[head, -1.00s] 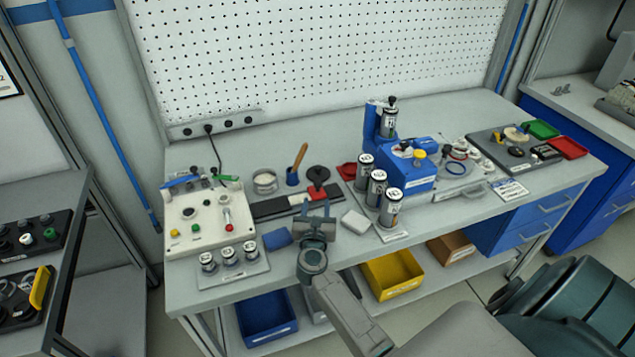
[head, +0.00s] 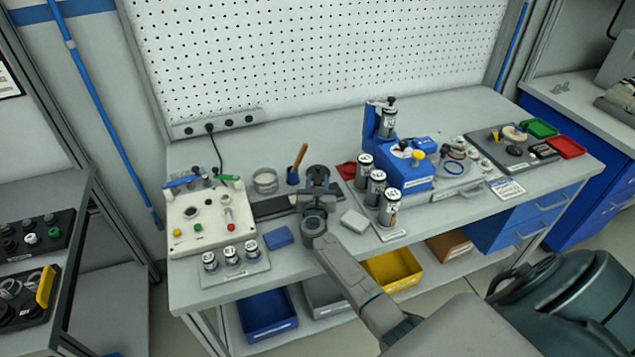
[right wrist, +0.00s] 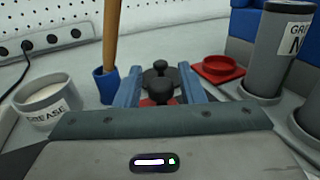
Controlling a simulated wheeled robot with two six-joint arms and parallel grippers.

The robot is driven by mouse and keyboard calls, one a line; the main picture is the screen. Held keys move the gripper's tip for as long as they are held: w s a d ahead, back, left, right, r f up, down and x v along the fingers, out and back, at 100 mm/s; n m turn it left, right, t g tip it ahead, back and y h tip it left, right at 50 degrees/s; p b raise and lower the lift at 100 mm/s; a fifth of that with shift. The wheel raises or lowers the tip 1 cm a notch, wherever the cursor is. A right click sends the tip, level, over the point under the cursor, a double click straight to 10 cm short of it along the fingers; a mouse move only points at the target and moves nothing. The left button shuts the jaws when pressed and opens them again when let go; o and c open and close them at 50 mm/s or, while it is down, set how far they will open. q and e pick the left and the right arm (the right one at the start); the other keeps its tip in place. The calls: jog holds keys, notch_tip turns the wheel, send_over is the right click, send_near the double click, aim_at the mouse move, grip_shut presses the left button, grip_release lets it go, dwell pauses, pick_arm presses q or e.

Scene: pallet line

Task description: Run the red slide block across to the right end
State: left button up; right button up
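The red slide block (right wrist: 150,103) shows in the right wrist view with a black knob (right wrist: 162,92) on top. Its dark rail (head: 273,207) lies along the bench in the head view, where my right gripper hides the block. My right gripper (head: 319,180) is over the rail. In the right wrist view the two blue fingers of the right gripper (right wrist: 160,88) stand apart on either side of the knob, with visible gaps. Whether they touch the block lower down is hidden. My left gripper is not in view.
A second black knobbed piece (right wrist: 158,72) stands just behind the block. A blue cup with a wooden handle (head: 293,177) and a grease tin (head: 265,181) are behind the rail. A red dish (right wrist: 217,69) and grey cylinders (head: 376,188) stand right. A white block (head: 354,220) lies in front.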

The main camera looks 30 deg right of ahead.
grip_shut()
jog(key=d, duration=0.2)
jog(key=s+d, duration=0.1)
jog(key=d, duration=0.2)
jog(key=shift+s+d+b, duration=0.1)
jog(key=shift+s+b, duration=0.05)
jog(key=shift+b, duration=0.2)
jog(key=shift+r, duration=0.1)
jog(key=shift+c, duration=0.2)
grip_release()
jog(key=shift+o, duration=1.4)
jog(key=shift+d, duration=0.15)
